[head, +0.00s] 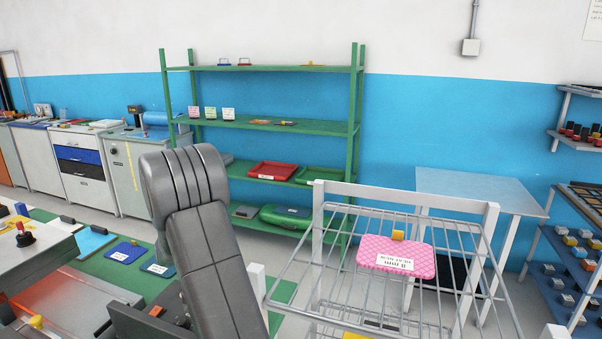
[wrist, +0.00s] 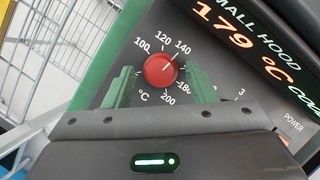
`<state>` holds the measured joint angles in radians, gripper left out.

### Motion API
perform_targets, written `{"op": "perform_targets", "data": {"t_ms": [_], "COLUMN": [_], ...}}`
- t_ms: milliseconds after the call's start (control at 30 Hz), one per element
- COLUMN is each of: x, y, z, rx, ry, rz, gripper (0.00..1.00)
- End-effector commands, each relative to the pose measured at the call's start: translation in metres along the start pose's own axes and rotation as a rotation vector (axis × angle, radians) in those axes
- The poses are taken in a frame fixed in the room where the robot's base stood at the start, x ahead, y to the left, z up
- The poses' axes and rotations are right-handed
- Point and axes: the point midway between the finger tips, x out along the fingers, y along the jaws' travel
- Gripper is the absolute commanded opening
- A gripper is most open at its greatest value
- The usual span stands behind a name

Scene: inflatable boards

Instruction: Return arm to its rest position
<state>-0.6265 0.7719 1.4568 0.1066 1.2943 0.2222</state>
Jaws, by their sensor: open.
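My gripper (wrist: 161,88) shows in the wrist view with two green fingers apart. The fingers lie to the left and right of a red round knob (wrist: 161,70) on a dark panel marked from 100 to 200 °C. I cannot tell whether they touch the knob. The knob's white mark points to the upper right, near 140. A display (wrist: 240,32) on the panel reads "SMALL HOOD 179 °C", with more text cut off. In the head view my grey arm stands bent upright in the middle foreground, and its gripper is not visible there.
A wire rack cart (head: 318,232) stands right of my arm, holding a pink quilted board (head: 396,257) with a white label. Green shelves (head: 262,125) with trays stand behind. A pale table (head: 482,190) is back right. A bench (head: 40,247) is at left.

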Motion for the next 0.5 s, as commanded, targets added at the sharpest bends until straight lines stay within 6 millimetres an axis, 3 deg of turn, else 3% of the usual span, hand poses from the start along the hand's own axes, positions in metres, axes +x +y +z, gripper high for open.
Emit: {"op": "perform_targets", "data": {"t_ms": [500], "x": [0.0003], "y": [0.0058], "z": [0.0018], "rx": [0.575], "ry": [0.0], "rz": [-0.239], "gripper": [0.51]}}
